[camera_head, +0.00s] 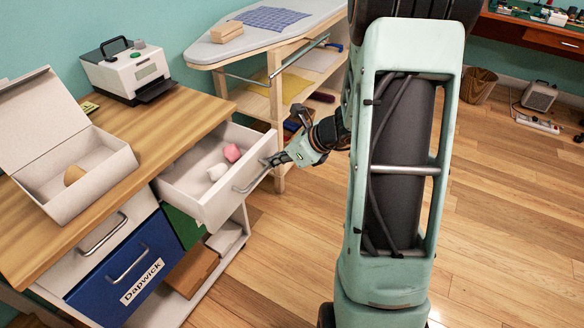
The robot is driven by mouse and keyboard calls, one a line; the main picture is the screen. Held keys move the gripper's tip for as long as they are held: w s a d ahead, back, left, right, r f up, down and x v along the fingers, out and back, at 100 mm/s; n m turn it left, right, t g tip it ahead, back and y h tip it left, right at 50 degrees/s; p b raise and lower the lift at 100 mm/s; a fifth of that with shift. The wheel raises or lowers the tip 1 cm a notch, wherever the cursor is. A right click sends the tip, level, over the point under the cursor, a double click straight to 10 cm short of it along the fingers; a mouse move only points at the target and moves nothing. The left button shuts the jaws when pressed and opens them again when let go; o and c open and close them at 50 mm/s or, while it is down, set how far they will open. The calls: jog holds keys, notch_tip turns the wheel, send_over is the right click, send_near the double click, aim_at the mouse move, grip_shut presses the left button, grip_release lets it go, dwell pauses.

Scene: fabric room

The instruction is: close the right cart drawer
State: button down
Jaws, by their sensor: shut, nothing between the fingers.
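The right cart drawer (206,205) is white and pulled well out from under the wooden top of the cart (150,150). A pink item (233,152) and a white item (217,172) lie inside it. Its bar handle (254,180) is on the front panel. My gripper (268,163) is at the right part of the drawer front, close to the upper edge and the handle's right end. The fingers are together with nothing between them. I cannot tell whether they touch the drawer front.
An open white box (110,172) and a printer-like device (128,72) stand on the cart top. A blue drawer (125,270) and a white drawer (105,235) are shut at left. An ironing board (262,35) stands behind.

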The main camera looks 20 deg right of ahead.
jog(key=w+a+p, duration=0.1)
jog(key=w+a, duration=0.2)
jog(key=w, duration=0.1)
jog(key=w+a, duration=0.4)
jog(key=w, duration=0.1)
jog(key=w+a+p, duration=0.1)
jog(key=w+a, duration=0.3)
jog(key=w, duration=0.1)
jog(key=shift+w+p, duration=0.15)
jog(key=shift+p, duration=0.2)
jog(key=shift+w+a+r, duration=0.15)
jog(key=shift+a, duration=0.05)
jog(key=shift+a+r, duration=0.1)
